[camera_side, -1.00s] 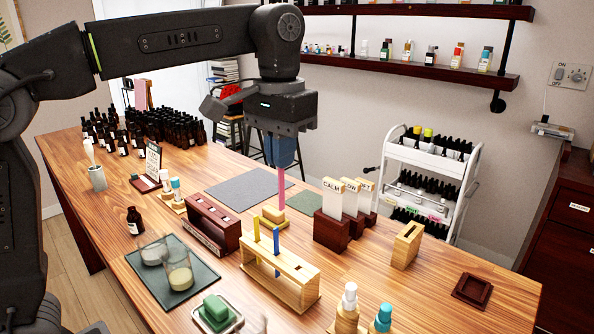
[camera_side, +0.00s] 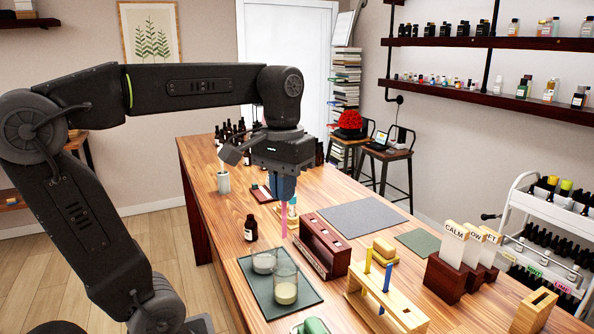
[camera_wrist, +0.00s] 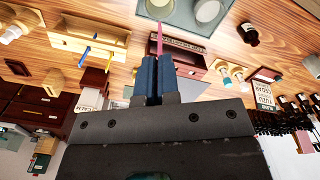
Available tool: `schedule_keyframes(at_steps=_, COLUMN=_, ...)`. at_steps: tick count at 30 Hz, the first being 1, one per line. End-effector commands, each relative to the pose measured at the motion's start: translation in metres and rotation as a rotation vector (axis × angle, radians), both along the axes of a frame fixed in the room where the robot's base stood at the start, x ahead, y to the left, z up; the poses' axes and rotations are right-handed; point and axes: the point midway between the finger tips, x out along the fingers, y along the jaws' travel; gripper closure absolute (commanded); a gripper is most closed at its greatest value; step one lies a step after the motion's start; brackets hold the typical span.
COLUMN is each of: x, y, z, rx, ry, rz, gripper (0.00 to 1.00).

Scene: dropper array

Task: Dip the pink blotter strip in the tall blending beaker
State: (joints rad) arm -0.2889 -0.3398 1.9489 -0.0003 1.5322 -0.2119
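My gripper (camera_side: 284,196) is shut on the pink blotter strip (camera_side: 284,223), which hangs upright below the fingers. In the wrist view the strip (camera_wrist: 160,38) stands out past the blue fingertips. The taller glass beaker (camera_side: 286,276), with cream liquid low inside, stands on a dark green mat (camera_side: 262,306). A shorter beaker (camera_side: 264,261) with pale contents stands close behind it. In the side view the strip's lower end appears above and behind both beakers, near the left end of the dark wooden rack (camera_side: 320,246). The strip is apart from the beakers.
A light wooden rack (camera_side: 405,315) holds a yellow strip (camera_side: 367,262) and a blue strip (camera_side: 388,276). A brown bottle (camera_side: 250,229) stands left of the gripper. Small capped bottles are behind the strip. A green soap (camera_side: 314,326) is at the front edge of the view.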

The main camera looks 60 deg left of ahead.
Motion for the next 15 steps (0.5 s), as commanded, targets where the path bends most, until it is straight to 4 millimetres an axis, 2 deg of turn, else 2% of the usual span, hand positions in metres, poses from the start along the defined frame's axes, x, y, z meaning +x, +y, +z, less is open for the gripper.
schedule_keyframes(at_steps=1, x=0.0, y=0.0, z=-0.008, rx=-0.001, ry=0.004, rz=0.0, gripper=1.0)
schedule_keyframes(at_steps=5, x=0.0, y=0.0, z=-0.016, rx=0.0, ry=0.002, rz=-0.001, gripper=1.0)
schedule_keyframes(at_steps=15, x=0.0, y=-0.001, z=-0.018, rx=0.0, ry=0.0, rz=-0.001, gripper=1.0)
